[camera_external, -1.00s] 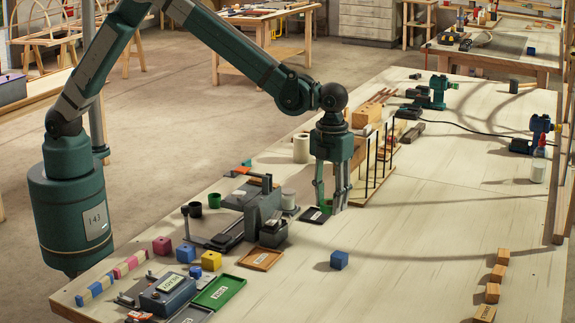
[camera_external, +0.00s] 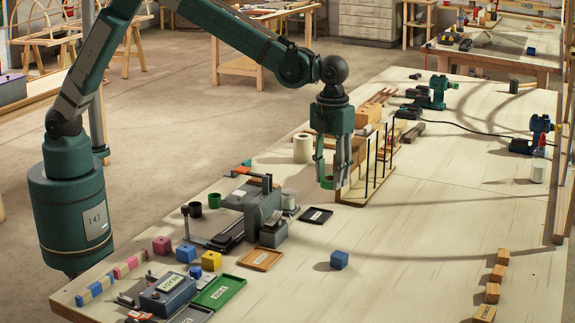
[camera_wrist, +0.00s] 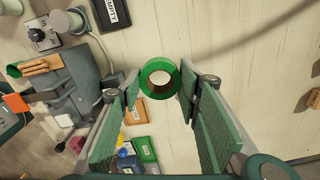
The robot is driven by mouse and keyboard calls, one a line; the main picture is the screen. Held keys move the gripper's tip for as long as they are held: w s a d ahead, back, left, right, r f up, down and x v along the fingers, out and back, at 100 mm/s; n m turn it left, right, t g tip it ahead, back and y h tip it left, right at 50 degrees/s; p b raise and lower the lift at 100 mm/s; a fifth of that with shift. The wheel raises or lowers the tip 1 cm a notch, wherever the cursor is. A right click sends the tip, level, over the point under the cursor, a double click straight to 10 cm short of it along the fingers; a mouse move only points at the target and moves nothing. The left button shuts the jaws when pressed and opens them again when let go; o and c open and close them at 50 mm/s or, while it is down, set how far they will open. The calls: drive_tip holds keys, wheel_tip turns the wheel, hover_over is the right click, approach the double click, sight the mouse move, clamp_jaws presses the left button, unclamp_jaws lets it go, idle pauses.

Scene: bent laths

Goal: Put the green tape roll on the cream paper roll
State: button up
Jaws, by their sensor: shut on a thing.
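The green tape roll (camera_wrist: 159,93) is a thick ring, held between the fingertips of my gripper (camera_wrist: 160,84) in the wrist view. In the external view my gripper (camera_external: 335,183) points down above the bench, beside the wooden rack, and its fingers mostly hide the roll. The cream paper roll (camera_external: 303,148) appears to be the upright pale cylinder on the bench, behind and left of my gripper. My gripper is well apart from it. I cannot tell for certain which pale cylinder in the wrist view is this roll.
A wooden rack with dark posts (camera_external: 375,165) stands just right of my gripper. A black labelled tray (camera_external: 316,215) and a grey machine (camera_external: 262,210) are to the left and front. The bench's right middle is clear.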

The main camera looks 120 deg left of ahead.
drive_tip(key=r, duration=0.8)
drive_tip(key=shift+a, duration=0.25)
drive_tip(key=s+a+n, duration=0.2)
drive_tip(key=s+a, duration=0.1)
drive_tip(key=a, duration=0.8)
drive_tip(key=n+p, duration=0.3)
drive_tip(key=n, duration=0.4)
hover_over(303, 136)
wheel_tip(303, 136, down, 4)
drive_tip(key=f, duration=0.1)
drive_tip(key=shift+d+f, duration=0.1)
drive_tip(key=shift+d, duration=0.05)
drive_tip(key=shift+w, duration=0.1)
drive_tip(key=shift+f+p, duration=0.35)
drive_tip(key=shift+f, duration=2.8)
